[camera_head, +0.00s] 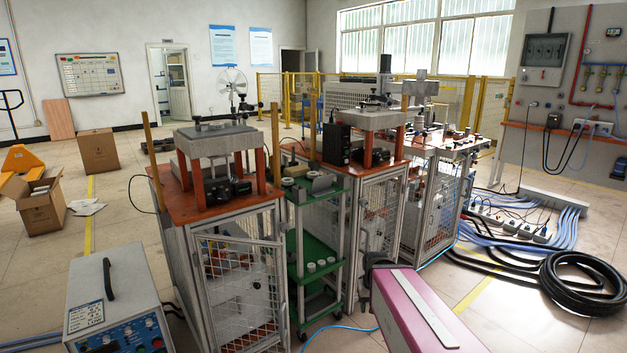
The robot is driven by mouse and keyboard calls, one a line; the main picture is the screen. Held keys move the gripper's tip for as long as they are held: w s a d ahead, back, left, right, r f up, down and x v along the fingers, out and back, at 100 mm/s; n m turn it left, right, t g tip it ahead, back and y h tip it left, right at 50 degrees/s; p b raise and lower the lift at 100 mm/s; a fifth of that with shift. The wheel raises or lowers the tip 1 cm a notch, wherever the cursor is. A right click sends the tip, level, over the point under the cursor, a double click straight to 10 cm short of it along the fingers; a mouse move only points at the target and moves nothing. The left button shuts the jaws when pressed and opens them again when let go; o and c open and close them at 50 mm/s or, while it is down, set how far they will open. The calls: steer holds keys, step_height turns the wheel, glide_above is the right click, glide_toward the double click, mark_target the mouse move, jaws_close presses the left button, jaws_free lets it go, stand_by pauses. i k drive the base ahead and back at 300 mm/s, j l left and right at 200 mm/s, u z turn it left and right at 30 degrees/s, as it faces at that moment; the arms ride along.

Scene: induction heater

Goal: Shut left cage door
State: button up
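The left cage door (238,290) is a silver-framed wire mesh panel on the front of the left workstation (165,184), below its orange top. Its upper rail slopes down to the right while the orange top's edge slopes up, so the door appears swung outward and ajar, with its right side toward me. Its lower part runs out of the picture. Equipment shows dimly behind the mesh. No fingers of my gripper can be made out in this view.
A green shelf cart (310,247) stands right of the left cage. A middle cage (382,212) is beyond it. A control box (122,298) is at lower left, a pink casing (425,320) at lower right. Cables and a black hose coil (585,283) lie on the right floor.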

mark_target(283, 333)
steer(key=u, duration=1.3)
